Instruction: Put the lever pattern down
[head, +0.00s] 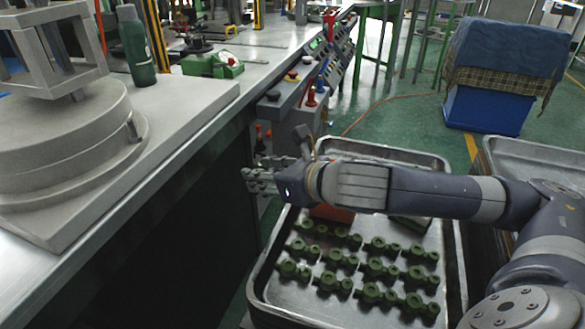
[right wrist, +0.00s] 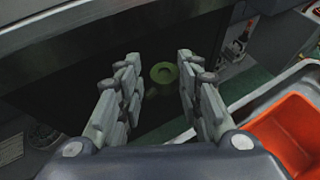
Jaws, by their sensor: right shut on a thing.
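My right gripper (head: 264,175) is out over the gap between the workbench and the metal tray, beyond the tray's left edge. In the right wrist view it (right wrist: 160,85) is shut on a green lever pattern (right wrist: 163,73), whose round end with a hole shows between the fingertips. The rest of that pattern is hidden or dark. In the head view I cannot make out the held pattern. Several similar green patterns (head: 338,257) lie in rows in the metal tray (head: 290,310). My left gripper is not in view.
An orange-red box (right wrist: 285,135) sits in the tray, mostly hidden under my arm in the head view. The workbench (head: 190,110) runs along the left, with a round grey machine (head: 60,150) and a green bottle (head: 137,50). A second tray (head: 540,160) stands at right.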

